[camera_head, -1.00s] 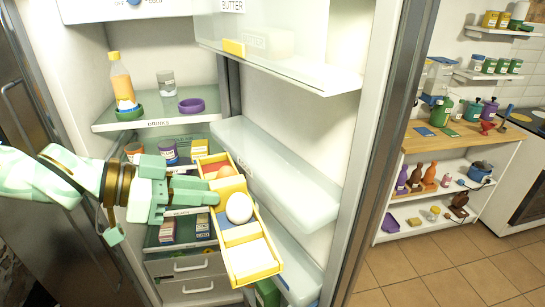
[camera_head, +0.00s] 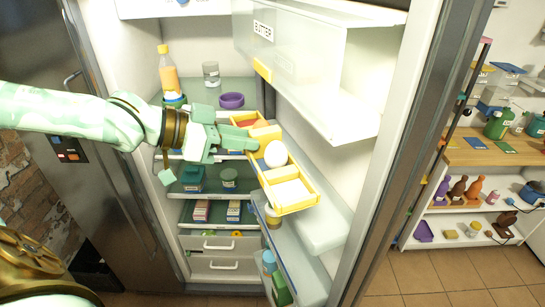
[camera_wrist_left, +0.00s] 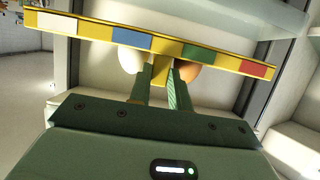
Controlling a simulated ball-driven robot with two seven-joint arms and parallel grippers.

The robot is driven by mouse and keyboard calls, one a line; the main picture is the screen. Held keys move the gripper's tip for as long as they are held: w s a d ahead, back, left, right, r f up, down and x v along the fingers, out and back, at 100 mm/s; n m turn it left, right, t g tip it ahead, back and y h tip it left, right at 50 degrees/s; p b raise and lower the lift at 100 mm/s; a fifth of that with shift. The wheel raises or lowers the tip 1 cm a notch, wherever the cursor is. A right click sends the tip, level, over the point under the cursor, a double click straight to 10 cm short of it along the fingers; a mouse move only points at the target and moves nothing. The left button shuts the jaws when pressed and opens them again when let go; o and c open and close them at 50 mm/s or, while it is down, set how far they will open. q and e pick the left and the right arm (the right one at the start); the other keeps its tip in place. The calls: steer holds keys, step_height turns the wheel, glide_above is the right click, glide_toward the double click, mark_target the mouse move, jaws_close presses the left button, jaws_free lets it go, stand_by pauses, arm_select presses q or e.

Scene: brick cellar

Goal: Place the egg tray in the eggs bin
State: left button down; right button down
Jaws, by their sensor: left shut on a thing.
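The yellow egg tray (camera_head: 296,207) is held up in front of the open fridge, close to the door's inner side. A white egg (camera_head: 276,153) sits in it, and it has several compartments. My left gripper (camera_head: 252,142) is shut on the tray's middle divider. In the left wrist view the tray's long side (camera_wrist_left: 225,55) runs across the top with coloured patches. A white egg (camera_wrist_left: 128,60) and a brown egg (camera_wrist_left: 187,72) show on either side of the fingers. A clear door bin (camera_head: 335,220) is behind and right of the tray; its label is hidden. My right gripper is out of view.
A clear bin labelled BUTTER (camera_head: 290,50) is on the door above the tray. A lower door bin (camera_head: 310,270) holds bottles. The fridge shelves hold an orange bottle (camera_head: 168,75), a purple bowl (camera_head: 231,100) and jars. A wooden counter (camera_head: 490,150) stands at right.

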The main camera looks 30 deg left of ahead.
mark_target(253, 134)
arm_select(q)
steer(key=w, duration=0.1)
steer(key=w+p, duration=0.2)
steer(key=shift+d+f, duration=0.25)
steer(key=shift+f, duration=0.05)
steer(key=w+f, duration=0.2)
steer(key=f, duration=0.1)
steer(key=w+f+p, duration=0.1)
steer(key=w+f, duration=0.1)
steer(key=shift+d+f, duration=0.15)
steer(key=shift+d, duration=0.1)
steer(key=shift+w+f, duration=0.45)
step_height(253, 134, down, 3)
steer(key=shift+w+d+f+p, duration=0.1)
steer(key=shift+w+f+p, duration=0.05)
steer(key=shift+p, duration=0.4)
steer(key=shift+f, duration=0.2)
steer(key=c, duration=1.7)
jaws_free()
steer(key=shift+f, duration=0.2)
steer(key=o, duration=0.4)
